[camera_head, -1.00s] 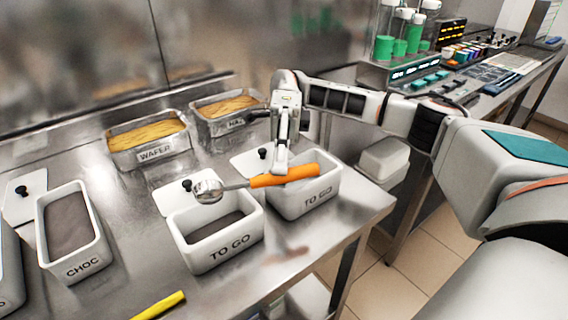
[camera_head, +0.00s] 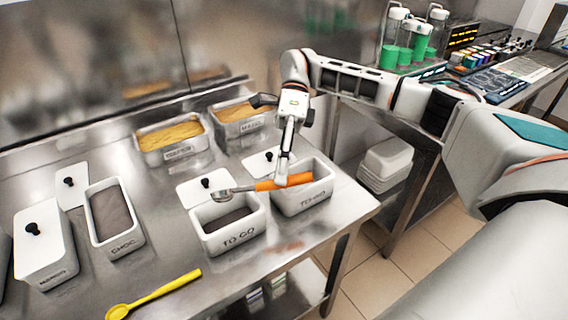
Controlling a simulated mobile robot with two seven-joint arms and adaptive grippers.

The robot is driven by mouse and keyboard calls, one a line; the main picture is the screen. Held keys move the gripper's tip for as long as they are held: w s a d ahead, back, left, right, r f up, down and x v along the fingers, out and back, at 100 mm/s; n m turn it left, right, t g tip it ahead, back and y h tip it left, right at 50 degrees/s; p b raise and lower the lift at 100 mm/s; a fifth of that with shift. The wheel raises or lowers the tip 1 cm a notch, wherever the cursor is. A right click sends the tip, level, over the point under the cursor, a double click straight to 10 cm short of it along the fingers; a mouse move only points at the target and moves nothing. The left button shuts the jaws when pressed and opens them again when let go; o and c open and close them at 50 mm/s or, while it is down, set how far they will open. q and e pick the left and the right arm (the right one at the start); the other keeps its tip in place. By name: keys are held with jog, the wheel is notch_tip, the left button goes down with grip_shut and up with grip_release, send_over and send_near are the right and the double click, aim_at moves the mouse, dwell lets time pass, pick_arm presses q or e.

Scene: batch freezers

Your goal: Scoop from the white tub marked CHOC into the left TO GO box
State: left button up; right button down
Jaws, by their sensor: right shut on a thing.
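My right gripper (camera_head: 281,177) is shut on the orange handle of a scoop (camera_head: 284,182). The scoop lies nearly level above the TO GO boxes. Its metal bowl (camera_head: 221,195) hangs over the left TO GO box (camera_head: 238,234), near its back left rim. Whether the bowl holds anything is too small to tell. The left TO GO box is open and has a dark brown fill. The white tub marked CHOC (camera_head: 125,246) stands open at the left, with brown content. My left gripper is not in view.
The right TO GO box (camera_head: 311,204) stands close beside the left one. A lidded white tub (camera_head: 47,272) is left of CHOC. A yellow scoop (camera_head: 160,291) lies near the front edge.

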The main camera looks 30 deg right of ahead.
jog(key=shift+s+a+r+n+t+h, duration=0.1)
jog(key=shift+s+r+n+t+h, duration=0.25)
jog(key=shift+t+h, duration=0.45)
jog(key=shift+s+a+t, duration=0.1)
jog(key=shift+s+t, duration=0.1)
jog(key=shift+t, duration=0.8)
jog(key=shift+s+r+t+h, duration=0.25)
jog(key=shift+t+h, duration=0.35)
jog(key=shift+t, duration=0.2)
jog(key=shift+s+a+n+t+h, duration=0.25)
jog(key=shift+n+t+h, duration=0.15)
jog(key=shift+t, duration=0.4)
jog(key=shift+s+a+r+t+h, duration=0.1)
jog(key=shift+s+r+t+h, duration=0.1)
jog(key=shift+r+t, duration=0.35)
jog(key=shift+s+r+t+h, duration=0.1)
jog(key=shift+r+t+h, duration=0.1)
jog(key=shift+r+t, duration=0.35)
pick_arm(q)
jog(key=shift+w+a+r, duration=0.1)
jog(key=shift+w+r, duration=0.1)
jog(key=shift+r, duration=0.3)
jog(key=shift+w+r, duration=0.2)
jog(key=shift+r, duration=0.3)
pick_arm(e)
jog(key=shift+r, duration=0.25)
